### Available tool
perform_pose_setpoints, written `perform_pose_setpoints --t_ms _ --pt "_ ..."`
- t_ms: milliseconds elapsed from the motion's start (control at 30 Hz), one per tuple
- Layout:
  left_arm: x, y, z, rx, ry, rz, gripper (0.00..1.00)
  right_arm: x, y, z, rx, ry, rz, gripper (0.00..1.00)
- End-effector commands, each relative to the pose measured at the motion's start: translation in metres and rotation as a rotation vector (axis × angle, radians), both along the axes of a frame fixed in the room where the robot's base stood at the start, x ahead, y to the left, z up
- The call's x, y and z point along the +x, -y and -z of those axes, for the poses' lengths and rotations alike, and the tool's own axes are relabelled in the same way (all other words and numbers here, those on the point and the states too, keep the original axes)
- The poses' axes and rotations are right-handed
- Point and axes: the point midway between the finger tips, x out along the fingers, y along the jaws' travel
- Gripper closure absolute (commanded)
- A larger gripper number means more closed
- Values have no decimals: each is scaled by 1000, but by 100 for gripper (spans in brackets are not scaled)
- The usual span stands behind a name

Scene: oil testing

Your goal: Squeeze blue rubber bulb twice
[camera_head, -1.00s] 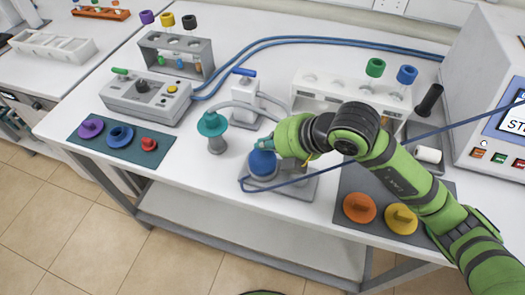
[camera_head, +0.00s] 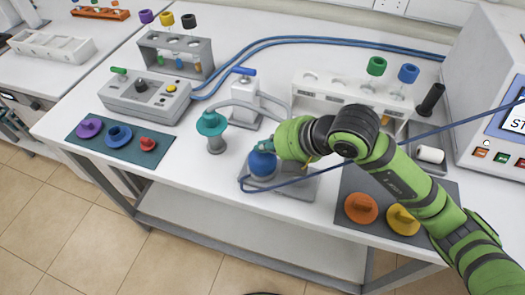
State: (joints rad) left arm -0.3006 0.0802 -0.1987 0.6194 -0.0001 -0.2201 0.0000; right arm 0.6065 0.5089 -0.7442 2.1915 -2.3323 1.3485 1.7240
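The blue rubber bulb (camera_head: 262,164) sits on a grey base plate (camera_head: 296,189) near the front middle of the table. My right gripper (camera_head: 267,147) reaches in from the right and is at the top of the bulb, overlapping its upper right side. Its fingers are small and partly hidden by the wrist, so I cannot tell whether they press the bulb or how far apart they are. My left gripper is out of view.
A teal-topped stopper (camera_head: 212,124) stands just left of the bulb. A white pump-like unit (camera_head: 245,98) with a hose is behind it. Orange (camera_head: 361,208) and yellow knobs lie on a dark mat at right.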

Motion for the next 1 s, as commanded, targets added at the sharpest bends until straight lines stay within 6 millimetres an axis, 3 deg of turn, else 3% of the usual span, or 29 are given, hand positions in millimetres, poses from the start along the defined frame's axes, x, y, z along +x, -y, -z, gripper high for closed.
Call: perform_pose_setpoints --t_ms 1000 --pt "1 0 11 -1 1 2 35 0 0 14 -2 -3 0 100"
